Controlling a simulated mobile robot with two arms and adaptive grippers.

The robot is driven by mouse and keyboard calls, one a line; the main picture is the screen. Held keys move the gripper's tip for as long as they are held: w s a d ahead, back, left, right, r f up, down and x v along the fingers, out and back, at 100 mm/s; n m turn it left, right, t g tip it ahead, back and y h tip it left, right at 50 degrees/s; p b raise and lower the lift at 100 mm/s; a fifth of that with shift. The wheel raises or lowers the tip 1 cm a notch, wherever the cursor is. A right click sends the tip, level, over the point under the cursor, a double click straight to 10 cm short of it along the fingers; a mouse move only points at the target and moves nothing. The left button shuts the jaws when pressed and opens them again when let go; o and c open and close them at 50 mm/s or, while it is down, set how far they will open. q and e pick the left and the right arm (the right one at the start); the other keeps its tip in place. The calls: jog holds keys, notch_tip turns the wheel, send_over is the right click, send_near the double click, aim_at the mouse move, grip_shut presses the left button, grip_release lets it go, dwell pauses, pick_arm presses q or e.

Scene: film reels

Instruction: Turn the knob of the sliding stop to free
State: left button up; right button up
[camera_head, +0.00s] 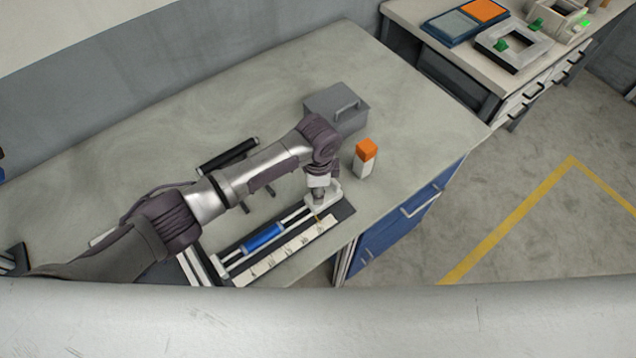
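The slide device (349,208) lies near the front edge of the grey bench, with two pale rails, a blue cylinder (263,238) on them and a white marked scale (290,250). A whitish block, which looks like the sliding stop (331,199), sits at the right end of the rails, with a small yellow pointer below it. My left arm reaches in from the left, and its gripper (319,198) points down at the top of this block. The knob is hidden or too small to make out. The fingers are too small to read. My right gripper is not in view.
An orange-topped white block (364,160) and a grey box with a handle (338,108) stand close behind the device. A black bar handle (228,157) lies behind my arm. A second bench (455,50) holds trays and green-marked parts.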

pick_arm(q)
jog(key=n, duration=0.3)
jog(key=shift+r+n+p, duration=0.1)
jog(key=shift+n+p, duration=0.3)
jog(key=n, duration=0.4)
jog(key=shift+n, duration=0.3)
jog(key=n, duration=0.5)
jog(key=shift+w+n, duration=0.1)
jog(key=shift+n, duration=2.3)
jog(key=o, duration=1.2)
jog(key=shift+c, duration=0.2)
